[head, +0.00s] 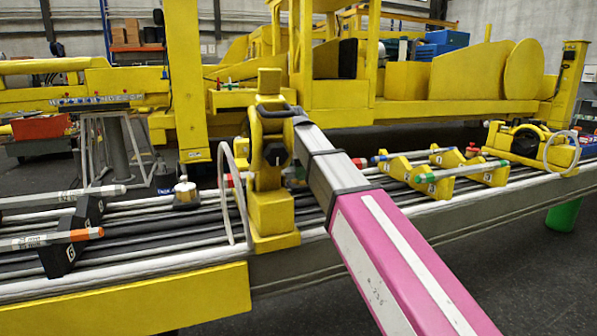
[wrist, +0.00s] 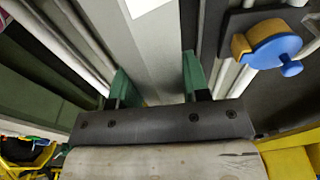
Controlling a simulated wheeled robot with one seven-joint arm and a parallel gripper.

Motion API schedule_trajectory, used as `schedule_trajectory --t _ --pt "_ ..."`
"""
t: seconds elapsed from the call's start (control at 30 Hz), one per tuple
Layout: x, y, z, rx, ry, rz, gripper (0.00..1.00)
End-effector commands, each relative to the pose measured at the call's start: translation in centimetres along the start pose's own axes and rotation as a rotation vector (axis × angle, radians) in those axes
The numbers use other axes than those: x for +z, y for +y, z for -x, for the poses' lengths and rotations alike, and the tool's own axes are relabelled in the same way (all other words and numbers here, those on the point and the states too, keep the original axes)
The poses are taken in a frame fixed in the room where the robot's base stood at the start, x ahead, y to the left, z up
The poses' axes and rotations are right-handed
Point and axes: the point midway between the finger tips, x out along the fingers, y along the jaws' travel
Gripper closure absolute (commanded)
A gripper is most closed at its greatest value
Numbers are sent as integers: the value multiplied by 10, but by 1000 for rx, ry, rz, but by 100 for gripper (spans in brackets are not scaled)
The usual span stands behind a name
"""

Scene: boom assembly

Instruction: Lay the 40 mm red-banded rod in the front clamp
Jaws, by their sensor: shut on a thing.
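In the head view, a red end (head: 229,180) shows left of the yellow upright with the dark joint (head: 270,150), and another red end (head: 360,163) shows right of my pink and grey arm. They look like the two ends of the red-banded rod; its middle is hidden. My gripper (wrist: 155,75) shows in the wrist view as two green fingers with a gap between them. It is shut on the rod, though the grip itself is hard to make out. A grey bar (wrist: 150,45) runs beyond the fingers. I cannot tell which holder is the front clamp.
Yellow holders (head: 493,174) at right carry a green-ended rod (head: 455,173) and a blue-ended rod (head: 410,155). Black holders (head: 62,258) at left carry pale rods. A blue knob (wrist: 275,45) sits right of my fingers. Long rails run along the bench.

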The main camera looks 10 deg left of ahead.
Motion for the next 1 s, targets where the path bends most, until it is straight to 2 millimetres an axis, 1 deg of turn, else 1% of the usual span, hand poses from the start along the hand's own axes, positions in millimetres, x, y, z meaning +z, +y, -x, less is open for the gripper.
schedule_trajectory --t 0.1,0.13,0.17,0.2,0.47,0.57,0.63,0.77,1.0 --pt "0 0 1 -1 0 0 100" --pt "0 0 1 -1 0 0 51" --pt "0 0 1 -1 0 0 41" --pt "0 0 1 -1 0 0 28" --pt "0 0 0 0 0 0 28" --pt "0 0 3 0 0 0 28" --pt "0 -1 9 -2 0 0 28" --pt "0 -1 28 -2 0 0 28" --pt "0 -2 73 -3 0 0 28"
